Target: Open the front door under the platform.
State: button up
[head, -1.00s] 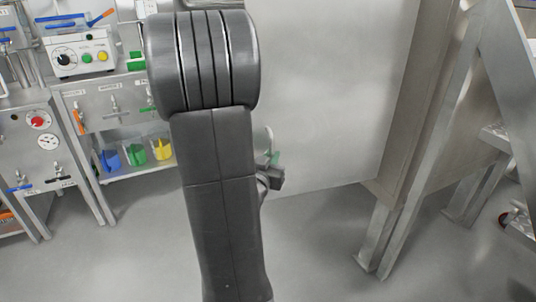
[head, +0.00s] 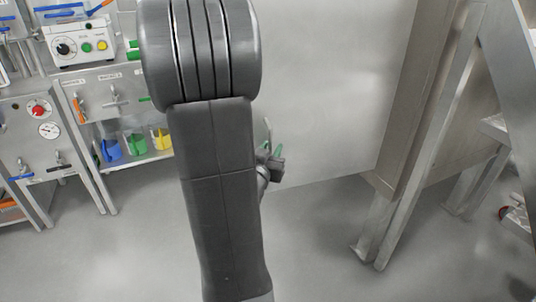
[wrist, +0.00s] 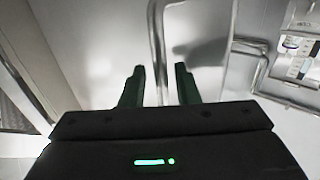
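The front door is the large plain light-grey metal panel (head: 335,90) right of my arm in the head view; its left part is hidden behind my arm. In the wrist view, a metal bar handle (wrist: 155,30) runs up from between my fingers and bends at the top. My gripper (wrist: 160,68) has its two dark green fingers apart, one on each side of the bar, with gaps showing. Its tip also shows in the head view (head: 267,152), low in front of the panel and partly hidden by my arm.
Steel platform legs (head: 410,190) stand at the right, with steps (head: 515,215) beyond. At the left is a bench with a control box (head: 78,45) and blue, green and yellow scoops (head: 137,145). The floor (head: 320,245) in front is clear.

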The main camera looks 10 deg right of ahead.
jog(key=p+v, duration=0.2)
jog(key=v, duration=1.1)
jog(key=shift+s, duration=0.35)
jog(key=shift+a, duration=0.1)
jog(key=b+x, duration=0.2)
jog(key=x, duration=1.1)
jog(key=shift+w, duration=0.4)
jog(key=shift+s, duration=0.15)
